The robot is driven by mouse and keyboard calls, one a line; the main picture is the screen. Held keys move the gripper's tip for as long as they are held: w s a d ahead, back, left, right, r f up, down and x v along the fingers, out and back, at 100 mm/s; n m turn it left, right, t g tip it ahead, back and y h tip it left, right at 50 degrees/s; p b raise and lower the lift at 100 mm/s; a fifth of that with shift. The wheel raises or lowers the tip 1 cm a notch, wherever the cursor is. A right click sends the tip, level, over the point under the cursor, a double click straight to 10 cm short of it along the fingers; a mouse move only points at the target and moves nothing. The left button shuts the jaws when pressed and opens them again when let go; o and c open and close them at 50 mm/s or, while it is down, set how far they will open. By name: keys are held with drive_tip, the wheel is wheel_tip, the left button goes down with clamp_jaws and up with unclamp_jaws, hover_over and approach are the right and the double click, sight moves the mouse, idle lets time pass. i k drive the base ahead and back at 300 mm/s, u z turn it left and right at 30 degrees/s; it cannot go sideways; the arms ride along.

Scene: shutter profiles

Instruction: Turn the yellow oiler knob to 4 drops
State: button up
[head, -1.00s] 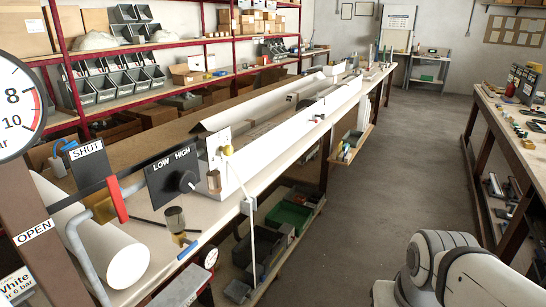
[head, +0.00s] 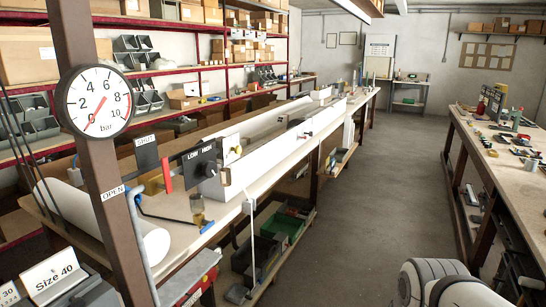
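A small yellow knob (head: 238,150) sits on an upright white plate (head: 228,153) at the near end of the long bench, just behind the black LOW/HIGH panel. It looks like the oiler knob, but its pointer and any drop marks are too small to read. A small brownish cup-like fitting (head: 197,209) stands on the bench's near edge, below the panel. My gripper is out of view; only a white part of my arm shows at the bottom right, well apart from the knob.
A brown post with a round pressure gauge (head: 96,101) stands at the near left. The black LOW/HIGH panel (head: 194,163) and a red lever (head: 166,175) are close to the knob. The grey aisle floor (head: 345,215) is clear, with another bench (head: 510,165) on the right.

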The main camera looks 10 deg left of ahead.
sight(238, 149)
drive_tip(key=u, duration=0.15)
drive_tip(key=i, duration=0.9)
drive_tip(key=z, duration=0.05)
